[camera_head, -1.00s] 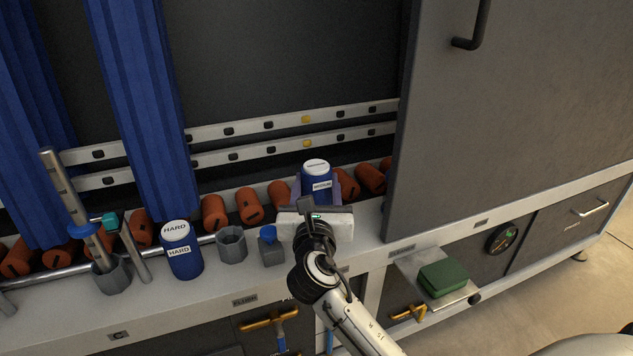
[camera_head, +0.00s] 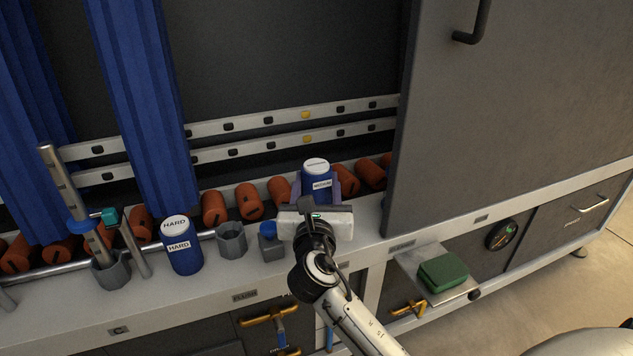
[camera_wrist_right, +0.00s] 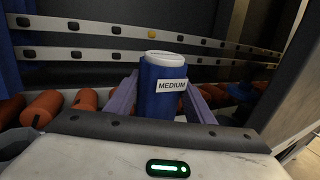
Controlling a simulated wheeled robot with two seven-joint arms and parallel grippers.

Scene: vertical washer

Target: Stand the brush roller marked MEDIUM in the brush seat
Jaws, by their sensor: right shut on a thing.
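The blue brush roller marked MEDIUM (camera_head: 318,183) has a white top and stands upright at the right end of the ledge. My right gripper (camera_head: 320,192) is shut on it, with a purple finger on each side; the right wrist view shows the same roller (camera_wrist_right: 162,95) between the fingers (camera_wrist_right: 160,100). The blue roller marked HARD (camera_head: 182,246) stands on the ledge to the left. A grey cup-like holder (camera_head: 231,240), open at the top, stands between the two rollers; I cannot tell for sure that it is the brush seat. My left gripper is out of view.
A small grey block with a blue top (camera_head: 271,241) stands between the cup and my right gripper. A second grey cup (camera_head: 111,272) at left holds a tilted rod. Orange rollers (camera_head: 248,201) line the back. A grey panel (camera_head: 510,110) rises at right.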

